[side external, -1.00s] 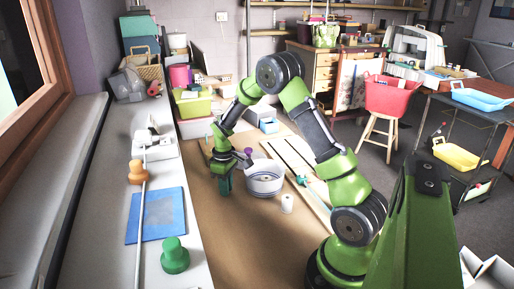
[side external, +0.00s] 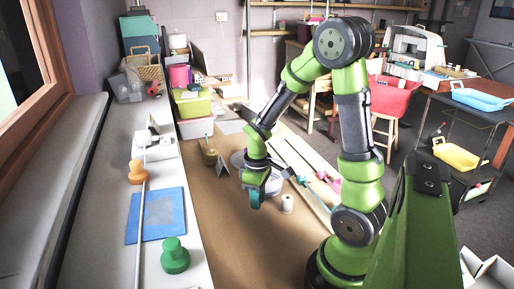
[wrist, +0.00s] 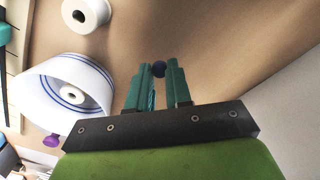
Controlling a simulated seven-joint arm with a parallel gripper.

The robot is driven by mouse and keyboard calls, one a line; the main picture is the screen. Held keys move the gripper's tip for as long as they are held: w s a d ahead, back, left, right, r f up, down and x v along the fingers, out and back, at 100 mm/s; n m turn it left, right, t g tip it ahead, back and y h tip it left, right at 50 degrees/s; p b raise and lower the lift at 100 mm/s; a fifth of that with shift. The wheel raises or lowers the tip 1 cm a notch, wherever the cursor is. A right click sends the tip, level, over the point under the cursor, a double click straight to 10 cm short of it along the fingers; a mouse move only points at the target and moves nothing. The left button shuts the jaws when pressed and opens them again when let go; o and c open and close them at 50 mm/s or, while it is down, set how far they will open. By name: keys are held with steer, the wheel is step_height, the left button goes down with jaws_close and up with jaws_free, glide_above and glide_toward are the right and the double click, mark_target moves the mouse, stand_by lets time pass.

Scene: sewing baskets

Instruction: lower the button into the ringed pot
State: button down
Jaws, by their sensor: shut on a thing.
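My gripper (side external: 254,198) is low over the brown table, in front of the ringed pot (side external: 276,186). In the wrist view, the teal fingers of my gripper (wrist: 160,76) are shut on a small dark blue round button (wrist: 159,68) at their tips. The button is hard to make out in the side view. The pot (wrist: 99,88) is white with blue rings and stands apart, left of the fingers in the wrist view. A white disc with a dark centre (wrist: 72,95) shows inside it. My arm hides part of the pot in the side view.
A white spool (side external: 287,203) stands right of my gripper; it also shows at the top of the wrist view (wrist: 85,13). A purple thing (wrist: 51,141) is beside the pot. The table's near left part is clear.

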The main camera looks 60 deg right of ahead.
steer(key=shift+s+d+r, duration=0.15)
steer(key=shift+d+r, duration=0.05)
steer(key=shift+r, duration=0.25)
steer(key=w+d+r, duration=0.1)
steer(key=d+r, duration=0.1)
steer(key=w+d+r, duration=0.1)
steer(key=d+r, duration=0.1)
steer(key=d, duration=0.1)
steer(key=w+d+r, duration=0.1)
steer(key=d+r, duration=0.1)
steer(key=d, duration=0.1)
steer(key=shift+w+d+r, duration=0.15)
steer(key=shift+w+r, duration=0.05)
steer(key=shift+r, duration=0.2)
steer(key=w+d, duration=0.3)
steer(key=d, duration=0.5)
steer(key=shift+w+f, duration=0.2)
steer(key=shift+f, duration=0.15)
steer(key=shift+f, duration=3.35)
steer(key=shift+f, duration=2.5)
steer(key=c, duration=1)
jaws_free()
